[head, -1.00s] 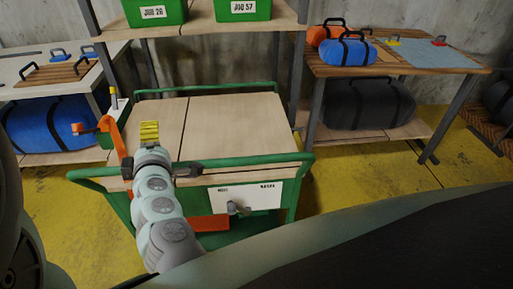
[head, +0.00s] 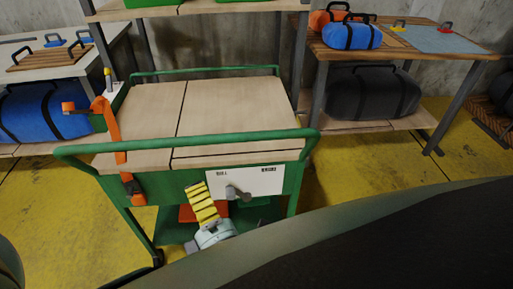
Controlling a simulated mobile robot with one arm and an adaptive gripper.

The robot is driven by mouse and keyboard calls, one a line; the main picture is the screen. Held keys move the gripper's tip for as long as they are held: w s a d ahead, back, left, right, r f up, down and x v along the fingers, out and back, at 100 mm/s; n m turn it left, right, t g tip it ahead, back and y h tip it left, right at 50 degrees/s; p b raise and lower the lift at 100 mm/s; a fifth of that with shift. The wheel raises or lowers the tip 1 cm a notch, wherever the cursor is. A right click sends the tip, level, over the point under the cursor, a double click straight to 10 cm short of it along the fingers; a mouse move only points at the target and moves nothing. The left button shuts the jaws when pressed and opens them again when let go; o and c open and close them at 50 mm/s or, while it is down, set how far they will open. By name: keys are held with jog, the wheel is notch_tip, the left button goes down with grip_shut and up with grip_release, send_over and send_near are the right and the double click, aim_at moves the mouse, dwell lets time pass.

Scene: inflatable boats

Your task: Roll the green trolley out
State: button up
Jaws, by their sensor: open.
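The green trolley (head: 290,146) stands in the middle of the head view, with a wooden top (head: 230,105) and a green push bar along its near side. Its near side carries a white label panel (head: 262,181) with a grey latch-like handle (head: 236,193). My gripper (head: 198,190), with yellow and black striped fingers, is in front of this near side, below the push bar and left of the grey handle. It is open and appears to hold nothing. Whether it touches the trolley cannot be told.
An orange strap (head: 113,140) with a dark buckle hangs at the trolley's left end. A rack stands behind it. Yellow floor (head: 340,195) is clear at the trolley's right.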

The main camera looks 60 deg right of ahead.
aim_at(177, 146)
jog(key=p+x, duration=0.1)
jog(key=x, duration=1.3)
jog(key=shift+w+d+r, duration=0.15)
jog(key=shift+w+d+p, duration=0.2)
jog(key=shift+w+p, duration=0.1)
jog(key=shift+w, duration=0.25)
jog(key=shift+o, duration=0.3)
grip_shut()
jog(key=shift+s, duration=0.1)
